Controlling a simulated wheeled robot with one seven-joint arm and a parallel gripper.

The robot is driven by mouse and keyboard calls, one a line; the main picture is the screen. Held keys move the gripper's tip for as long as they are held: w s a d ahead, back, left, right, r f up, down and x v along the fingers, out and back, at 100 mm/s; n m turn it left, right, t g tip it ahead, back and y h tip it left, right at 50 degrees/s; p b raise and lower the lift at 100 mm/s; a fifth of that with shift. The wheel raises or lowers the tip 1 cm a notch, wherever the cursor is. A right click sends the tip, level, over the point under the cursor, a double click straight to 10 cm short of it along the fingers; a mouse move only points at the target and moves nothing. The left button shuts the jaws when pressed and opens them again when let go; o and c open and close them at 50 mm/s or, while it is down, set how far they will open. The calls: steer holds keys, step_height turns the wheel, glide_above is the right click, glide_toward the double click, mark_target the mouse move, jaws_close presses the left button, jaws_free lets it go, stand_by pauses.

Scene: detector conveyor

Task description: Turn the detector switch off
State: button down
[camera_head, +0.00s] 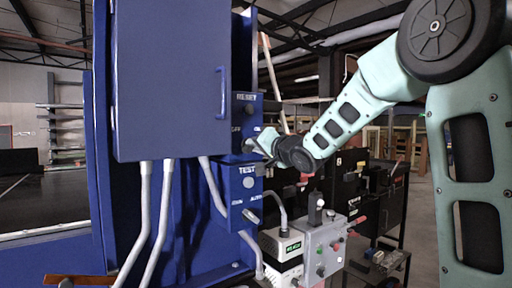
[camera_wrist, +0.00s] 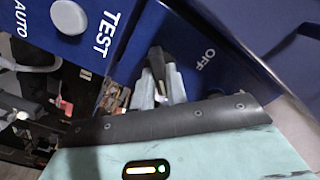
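The detector switch is on the upper blue control box (camera_head: 245,104), which carries a RESET label and an OFF label (camera_head: 236,130). The OFF label (camera_wrist: 208,60) also shows in the wrist view. My gripper (camera_head: 263,140) is at the front of this box, beside the OFF label, and covers the switch there. In the wrist view its light fingers (camera_wrist: 158,82) point at the blue panel, with a dark part between them. I cannot tell whether that part is the switch or part of my gripper, nor which way the switch is turned.
Below is a blue TEST box (camera_head: 241,188) with a grey selector knob (camera_head: 251,216). The large blue cabinet (camera_head: 170,80) with its handle stands left of my gripper. A grey control box with buttons (camera_head: 323,250) stands lower right, with dark shelving behind my arm.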

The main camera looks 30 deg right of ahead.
steer(key=shift+f+n+b, duration=0.1)
steer(key=shift+n+b, duration=0.2)
steer(key=shift+n, duration=0.1)
steer(key=n+b, duration=0.8)
steer(key=n, duration=0.8)
steer(key=shift+n+b, duration=0.4)
steer(key=shift+n, duration=0.3)
steer(key=c, duration=1.4)
jaws_free()
